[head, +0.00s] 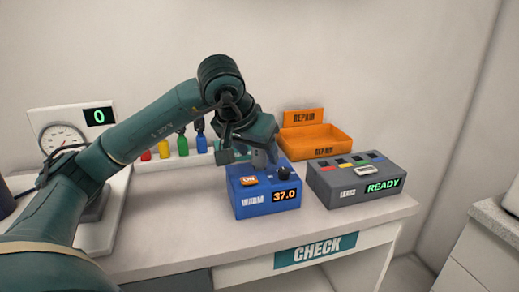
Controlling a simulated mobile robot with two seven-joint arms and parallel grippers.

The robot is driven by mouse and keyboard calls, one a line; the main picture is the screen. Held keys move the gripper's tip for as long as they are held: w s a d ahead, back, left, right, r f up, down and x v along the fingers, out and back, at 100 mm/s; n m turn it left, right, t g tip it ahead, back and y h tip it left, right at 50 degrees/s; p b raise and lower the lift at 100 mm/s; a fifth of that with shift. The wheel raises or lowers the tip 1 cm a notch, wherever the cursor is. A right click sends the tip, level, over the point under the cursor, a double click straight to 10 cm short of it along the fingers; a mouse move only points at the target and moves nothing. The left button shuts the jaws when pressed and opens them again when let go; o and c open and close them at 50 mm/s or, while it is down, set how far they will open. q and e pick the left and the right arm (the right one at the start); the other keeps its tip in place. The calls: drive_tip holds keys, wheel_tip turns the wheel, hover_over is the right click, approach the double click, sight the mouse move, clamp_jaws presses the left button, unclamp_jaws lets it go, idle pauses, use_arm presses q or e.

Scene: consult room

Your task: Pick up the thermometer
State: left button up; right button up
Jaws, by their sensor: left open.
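I cannot make out a thermometer for certain. My left gripper (243,155) is open and points down above the back left of a blue box (262,208) with an orange ON button and a 37.0 display. Its fingers and the arm hide part of the space behind and on top of that box. A small grey shape (259,159) shows by the fingers; I cannot tell whether it is a finger or a separate object. A dark knob (284,172) stands on the box's top right. My right gripper is out of view.
A grey box (336,195) reading READY stands to the right, with an orange REPAIR tray (322,140) behind. Several coloured bottles (182,143) stand at the back left. A round dial (62,140) and a 0 display are further left. The counter's front strip (190,240) is clear.

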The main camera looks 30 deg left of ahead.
use_arm(q)
drive_tip(key=shift+c, duration=0.3)
drive_tip(key=c, duration=1.1)
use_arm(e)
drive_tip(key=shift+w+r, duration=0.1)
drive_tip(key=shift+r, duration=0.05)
